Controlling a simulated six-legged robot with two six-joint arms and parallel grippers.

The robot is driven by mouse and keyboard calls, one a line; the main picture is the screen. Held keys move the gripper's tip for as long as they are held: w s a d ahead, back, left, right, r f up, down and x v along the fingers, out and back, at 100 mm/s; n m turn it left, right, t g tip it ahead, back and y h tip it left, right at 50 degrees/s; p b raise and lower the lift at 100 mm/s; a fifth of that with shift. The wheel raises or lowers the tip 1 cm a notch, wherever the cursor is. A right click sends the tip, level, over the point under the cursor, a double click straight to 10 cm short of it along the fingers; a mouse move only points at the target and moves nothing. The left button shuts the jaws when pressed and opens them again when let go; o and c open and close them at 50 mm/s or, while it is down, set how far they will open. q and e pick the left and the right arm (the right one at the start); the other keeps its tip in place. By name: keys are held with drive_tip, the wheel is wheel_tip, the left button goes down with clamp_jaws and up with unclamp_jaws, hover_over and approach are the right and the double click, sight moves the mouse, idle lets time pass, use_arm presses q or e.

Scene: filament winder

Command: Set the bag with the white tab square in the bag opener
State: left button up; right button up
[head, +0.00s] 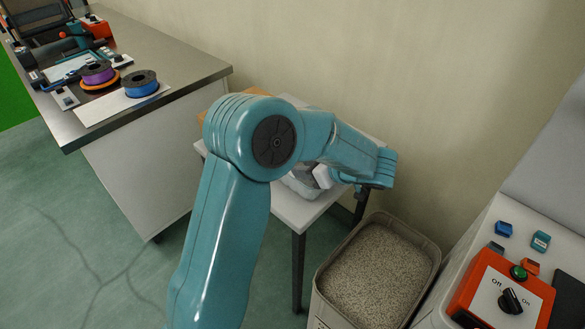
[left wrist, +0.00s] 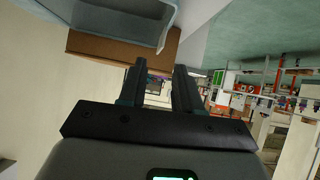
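No bag with a white tab can be made out in either view, and I cannot pick out a bag opener. My left arm crosses the middle of the head view and bends down over a small white table. Its fingers cannot be made out there. In the left wrist view my left gripper (left wrist: 158,70) has its two dark fingers apart, with nothing held between them. A grey, clear-sided bin (head: 302,185) stands on the small table, partly hidden by my arm; a grey bin (left wrist: 120,18) shows beyond the fingers. My right gripper is not in view.
The small white table (head: 298,211) holds a brown box, seen in the wrist view (left wrist: 95,47). A pellet-filled bin (head: 372,275) stands beside it. An orange switch box (head: 502,295) is at lower right. The steel bench (head: 190,68) at left holds blue (head: 140,84) and purple (head: 97,72) spools.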

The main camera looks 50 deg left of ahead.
use_arm(q)
drive_tip(key=v, duration=0.4)
drive_tip(key=d+f+m+h, duration=0.1)
drive_tip(key=f, duration=0.2)
drive_tip(key=s+d+f+m+h, duration=0.1)
drive_tip(key=d+f+m, duration=0.1)
drive_tip(key=f, duration=0.2)
drive_tip(key=s+d+f+m+h, duration=0.1)
drive_tip(key=d+f+m+h, duration=0.1)
drive_tip(key=f, duration=0.1)
drive_tip(key=shift+s+f, duration=0.25)
drive_tip(key=shift+f, duration=0.1)
drive_tip(key=s+d+f+m+h, duration=0.5)
drive_tip(key=s+d+f+m, duration=0.1)
drive_tip(key=d+f, duration=0.3)
drive_tip(key=s+d+f+m+t+h, duration=0.1)
drive_tip(key=s+d+f+m+h, duration=0.5)
drive_tip(key=s+d+f, duration=0.2)
drive_tip(key=d+f, duration=0.2)
drive_tip(key=d, duration=0.1)
drive_tip(key=shift+d+f, duration=0.2)
drive_tip(key=shift+f, duration=0.1)
drive_tip(key=shift+s+a+f+m+t, duration=0.2)
drive_tip(key=shift+f+m+t, duration=0.1)
drive_tip(key=shift+m, duration=0.2)
